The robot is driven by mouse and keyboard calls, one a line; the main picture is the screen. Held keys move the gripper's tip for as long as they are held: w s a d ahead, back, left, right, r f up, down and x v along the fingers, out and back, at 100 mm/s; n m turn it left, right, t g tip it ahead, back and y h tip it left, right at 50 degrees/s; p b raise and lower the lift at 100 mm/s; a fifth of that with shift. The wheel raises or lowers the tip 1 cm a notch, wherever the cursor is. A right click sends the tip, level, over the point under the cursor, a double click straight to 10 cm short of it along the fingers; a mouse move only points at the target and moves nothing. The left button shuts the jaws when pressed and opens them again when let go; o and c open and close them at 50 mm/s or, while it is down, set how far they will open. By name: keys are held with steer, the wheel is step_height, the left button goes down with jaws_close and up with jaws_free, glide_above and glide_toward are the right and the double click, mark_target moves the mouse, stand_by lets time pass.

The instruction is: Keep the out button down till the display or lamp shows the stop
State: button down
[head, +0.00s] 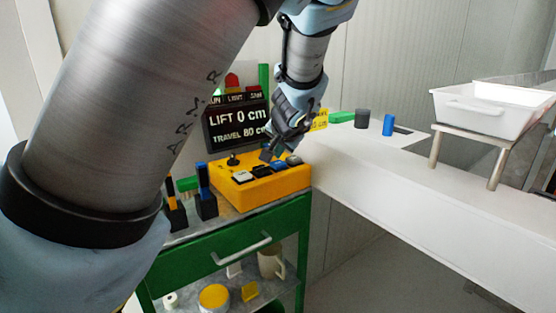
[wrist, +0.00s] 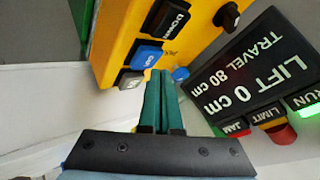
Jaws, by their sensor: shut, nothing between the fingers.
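The yellow control box (head: 262,188) stands on the green cart and carries a row of white, black, blue and grey buttons. The blue button (wrist: 145,55) has a short label that seems to read OUT; it lies beside the black DOWN button (wrist: 167,18). My gripper (wrist: 159,73) is shut and empty, its green fingertips close to the blue button. I cannot tell whether they touch it. In the head view my gripper (head: 269,154) is over the box's back edge. The display (wrist: 262,70) reads LIFT 0 cm, TRAVEL 80 cm. The RUN lamp (wrist: 308,110) glows green.
A black knob (wrist: 228,15) rises from the box near the display. A red beacon (head: 232,81) tops the display. The green cart (head: 228,262) holds a mug and other items below. A white bench (head: 400,190) with a white tub (head: 490,108) on a stand is at right.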

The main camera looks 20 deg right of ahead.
mark_target(278, 164)
steer(key=shift+r, duration=0.15)
step_height(278, 164, up, 5)
steer(key=p, duration=0.4)
stand_by(0.4)
